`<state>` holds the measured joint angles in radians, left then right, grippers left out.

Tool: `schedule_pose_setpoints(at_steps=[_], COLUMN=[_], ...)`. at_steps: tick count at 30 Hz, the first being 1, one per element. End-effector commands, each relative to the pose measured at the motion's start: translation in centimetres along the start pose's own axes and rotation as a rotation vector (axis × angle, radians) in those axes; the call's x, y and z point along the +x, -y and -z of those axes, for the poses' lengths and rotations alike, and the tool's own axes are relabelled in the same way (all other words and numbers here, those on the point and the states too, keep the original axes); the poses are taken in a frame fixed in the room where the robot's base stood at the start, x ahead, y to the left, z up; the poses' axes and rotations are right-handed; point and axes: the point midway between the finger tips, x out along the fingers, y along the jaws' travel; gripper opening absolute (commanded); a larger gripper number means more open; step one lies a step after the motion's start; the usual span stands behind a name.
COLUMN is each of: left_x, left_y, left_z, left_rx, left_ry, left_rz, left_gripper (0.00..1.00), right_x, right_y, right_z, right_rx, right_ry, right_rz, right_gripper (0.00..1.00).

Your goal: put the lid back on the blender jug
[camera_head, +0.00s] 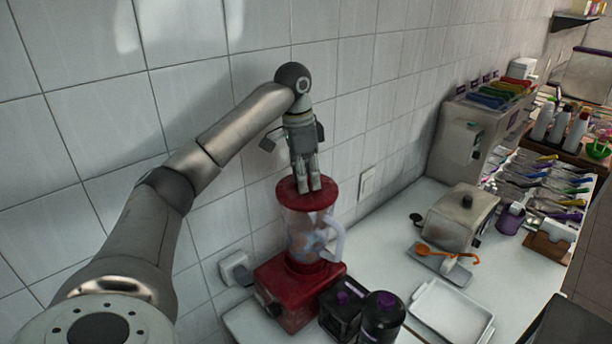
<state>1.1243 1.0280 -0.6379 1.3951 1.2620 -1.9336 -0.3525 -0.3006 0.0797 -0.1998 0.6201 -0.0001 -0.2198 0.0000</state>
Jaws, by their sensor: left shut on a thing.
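The blender jug (303,228) is clear with a whitish handle and stands upright on its red base (284,293) near the tiled wall. The red lid (290,196) is at the top of the jug, level with its rim; I cannot tell whether it is fully seated. My left gripper (309,188) points down over the jug, its fingertips at the lid and shut on it. The fingers hide part of the lid. My right gripper is not in view.
Two dark containers with purple tops (382,312) stand just right of the blender base. A white tray (451,311) and a metal box-like appliance (462,214) are further right. A wall socket (235,268) is left of the blender. Utensils (545,180) crowd the far counter.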

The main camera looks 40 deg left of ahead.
Motion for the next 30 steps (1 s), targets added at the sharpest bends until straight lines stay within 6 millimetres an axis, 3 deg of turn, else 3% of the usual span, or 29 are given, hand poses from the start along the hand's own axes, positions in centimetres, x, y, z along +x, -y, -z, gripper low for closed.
schedule_pose_setpoints(at_steps=[14,15,20,28,30], left_x=[0.0,0.0,0.0,0.03,0.03], left_y=[-0.01,-0.01,0.0,-0.01,-0.01], left_z=[0.01,0.01,0.01,-0.01,-0.01], left_rx=[0.0,0.0,0.0,0.0,0.0], left_ry=[-0.001,-0.001,-0.001,0.0,0.0], left_rz=[0.0,0.0,0.0,0.0,0.0], left_gripper=[0.06,0.32,0.53,0.58,0.67], right_x=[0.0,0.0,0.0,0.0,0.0], right_y=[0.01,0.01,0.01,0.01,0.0], right_z=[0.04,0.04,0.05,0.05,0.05], right_rx=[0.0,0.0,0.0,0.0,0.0], right_ry=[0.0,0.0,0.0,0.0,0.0], right_rz=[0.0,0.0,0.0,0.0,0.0], right_gripper=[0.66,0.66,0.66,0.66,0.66])
